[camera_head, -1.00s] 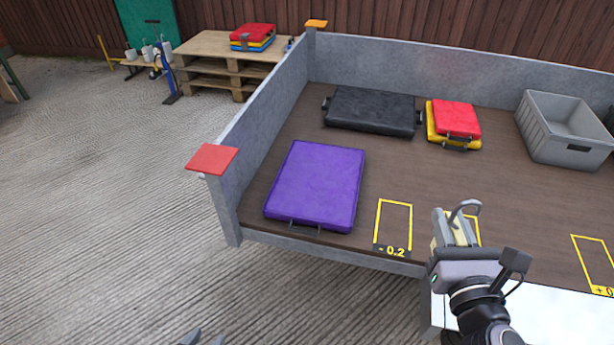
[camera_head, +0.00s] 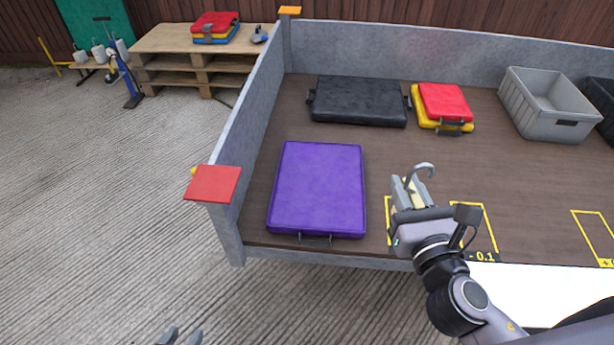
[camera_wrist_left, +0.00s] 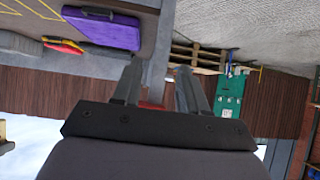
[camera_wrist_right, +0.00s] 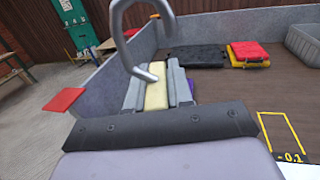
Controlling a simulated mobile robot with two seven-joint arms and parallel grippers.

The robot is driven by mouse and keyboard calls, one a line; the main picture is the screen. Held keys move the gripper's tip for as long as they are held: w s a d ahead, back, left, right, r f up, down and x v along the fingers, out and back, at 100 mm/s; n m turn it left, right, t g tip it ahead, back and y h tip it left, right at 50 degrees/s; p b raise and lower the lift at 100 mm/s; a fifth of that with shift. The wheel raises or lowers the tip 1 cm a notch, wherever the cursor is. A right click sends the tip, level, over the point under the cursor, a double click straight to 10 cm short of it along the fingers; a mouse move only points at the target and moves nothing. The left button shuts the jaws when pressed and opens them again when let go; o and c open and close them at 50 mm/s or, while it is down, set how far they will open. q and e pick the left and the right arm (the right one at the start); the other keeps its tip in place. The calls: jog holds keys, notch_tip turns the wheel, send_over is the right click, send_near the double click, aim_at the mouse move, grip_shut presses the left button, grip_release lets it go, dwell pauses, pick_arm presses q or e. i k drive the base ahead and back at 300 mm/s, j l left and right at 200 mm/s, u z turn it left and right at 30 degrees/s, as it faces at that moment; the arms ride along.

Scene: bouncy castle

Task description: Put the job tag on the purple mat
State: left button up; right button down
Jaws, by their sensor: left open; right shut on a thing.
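The purple mat (camera_head: 318,190) lies flat at the near left corner of the walled wooden bed, its handle facing the near edge. My right gripper (camera_head: 410,190) is shut on the job tag, just right of the mat and above the bed. In the right wrist view the job tag (camera_wrist_right: 156,92) shows as a pale yellow piece between the fingers, with a grey metal hook (camera_wrist_right: 122,42) beyond it. My left gripper (camera_head: 180,337) is open and empty, low at the bottom edge of the head view. The mat also shows in the left wrist view (camera_wrist_left: 104,27).
A black mat (camera_head: 358,101), a red and yellow pad stack (camera_head: 443,102) and a grey crate (camera_head: 548,105) stand along the back. Grey walls (camera_head: 256,125) and a red-capped corner post (camera_head: 213,184) border the left side. Yellow outlines mark the near floor.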

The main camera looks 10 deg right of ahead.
aim_at(317, 194)
jog(key=i+j, duration=0.3)
jog(key=i, duration=0.15)
jog(key=i+j, duration=0.25)
jog(key=i, duration=0.25)
